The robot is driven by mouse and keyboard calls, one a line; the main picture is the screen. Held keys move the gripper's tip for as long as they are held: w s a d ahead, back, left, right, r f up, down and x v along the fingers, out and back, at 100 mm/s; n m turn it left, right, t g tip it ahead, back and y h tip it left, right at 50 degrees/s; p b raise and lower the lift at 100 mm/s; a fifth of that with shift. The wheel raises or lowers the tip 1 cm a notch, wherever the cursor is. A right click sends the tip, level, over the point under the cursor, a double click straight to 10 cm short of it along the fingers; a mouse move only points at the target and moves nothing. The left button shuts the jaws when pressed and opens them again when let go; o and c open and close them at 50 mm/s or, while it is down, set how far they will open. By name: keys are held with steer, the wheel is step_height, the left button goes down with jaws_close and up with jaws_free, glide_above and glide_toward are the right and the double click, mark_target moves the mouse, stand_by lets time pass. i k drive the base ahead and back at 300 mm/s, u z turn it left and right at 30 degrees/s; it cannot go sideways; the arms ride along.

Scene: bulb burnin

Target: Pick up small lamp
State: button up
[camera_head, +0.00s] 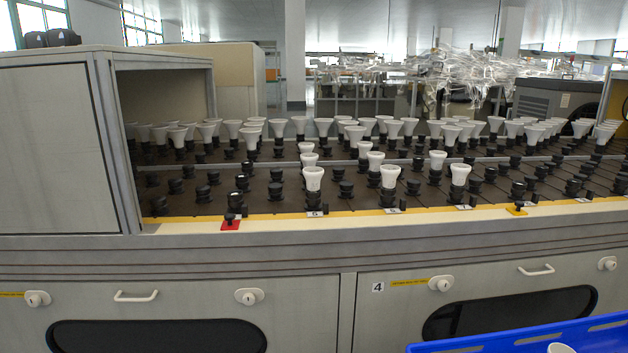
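Several small white lamps stand upright in black sockets on the dark rack top (270,207). The front ones are a left lamp (314,179), a middle lamp (389,177) and a right lamp (459,174). Behind them stand more small lamps, such as one (374,160) at the centre and one (437,159) to the right. Larger cone-shaped white lamps (322,126) fill the rows farther back. My gripper is not in view.
Several sockets, such as one (346,189), are empty. A red-based button (230,222) and a yellow-based button (517,209) sit on the front edge. A grey housing (55,150) rises at left. A blue crate (520,340) with a white item (561,348) shows at lower right.

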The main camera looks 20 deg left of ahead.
mark_target(313, 175)
steer(key=z, duration=0.05)
steer(key=k, duration=0.45)
steer(key=u, duration=1.1)
steer(key=i, duration=1.75)
steer(key=z, duration=0.65)
